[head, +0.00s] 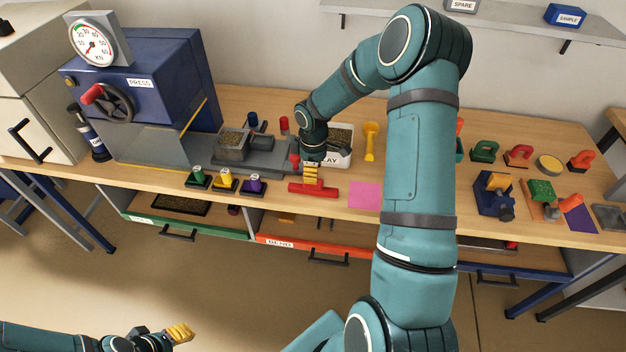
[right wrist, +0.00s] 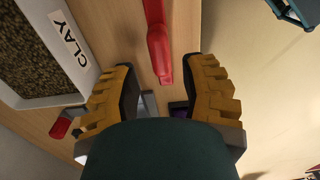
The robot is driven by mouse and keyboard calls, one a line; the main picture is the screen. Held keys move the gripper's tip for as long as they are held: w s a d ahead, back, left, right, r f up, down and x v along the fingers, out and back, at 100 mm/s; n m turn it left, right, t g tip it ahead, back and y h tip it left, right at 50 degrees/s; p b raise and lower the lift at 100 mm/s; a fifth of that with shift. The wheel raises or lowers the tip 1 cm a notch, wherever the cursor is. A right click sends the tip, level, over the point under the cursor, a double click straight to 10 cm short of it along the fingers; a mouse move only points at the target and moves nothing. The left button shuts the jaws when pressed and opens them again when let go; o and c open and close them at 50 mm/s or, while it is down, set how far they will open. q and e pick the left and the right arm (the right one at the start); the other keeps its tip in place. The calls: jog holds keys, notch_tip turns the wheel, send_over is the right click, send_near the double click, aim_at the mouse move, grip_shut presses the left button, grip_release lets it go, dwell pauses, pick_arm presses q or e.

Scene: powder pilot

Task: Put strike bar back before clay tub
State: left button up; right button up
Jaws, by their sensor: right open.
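The strike bar, which I take to be the red bar (head: 313,188), lies on the bench near its front edge. It also shows in the right wrist view (right wrist: 156,40). The clay tub (head: 341,161), white and filled with brown grains, stands behind it; its labelled wall (right wrist: 82,65) is at left in the wrist view. My right gripper (head: 311,173) is open above the bar. In the wrist view the bar's near end shows between the fingertips (right wrist: 162,75), with gaps beside it. My left gripper (head: 180,333) is low at the left, away from the bench; its jaw state is unclear.
Three coloured stamps (head: 226,181) stand left of the bar. The blue press (head: 140,70) stands at left. Drawers (head: 310,250) show below the bench front.

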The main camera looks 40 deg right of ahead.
notch_tip(320, 180, up, 4)
jog(key=shift+r, duration=0.1)
jog(key=a+f+m+y, duration=0.2)
jog(key=a+f, duration=0.4)
jog(key=a, duration=0.6)
jog(key=s+a+f+m+t+y, duration=0.1)
jog(key=s+a+f+m, duration=0.2)
jog(key=s+a, duration=0.3)
jog(key=s+a+f+m+t, duration=0.1)
jog(key=s+a+f+m, duration=0.3)
jog(key=s+a, duration=0.3)
jog(key=a+m, duration=0.1)
jog(key=a, duration=0.4)
jog(key=shift+s+a+f+y, duration=0.15)
jog(key=shift+a+f+y, duration=0.1)
jog(key=shift+y, duration=0.15)
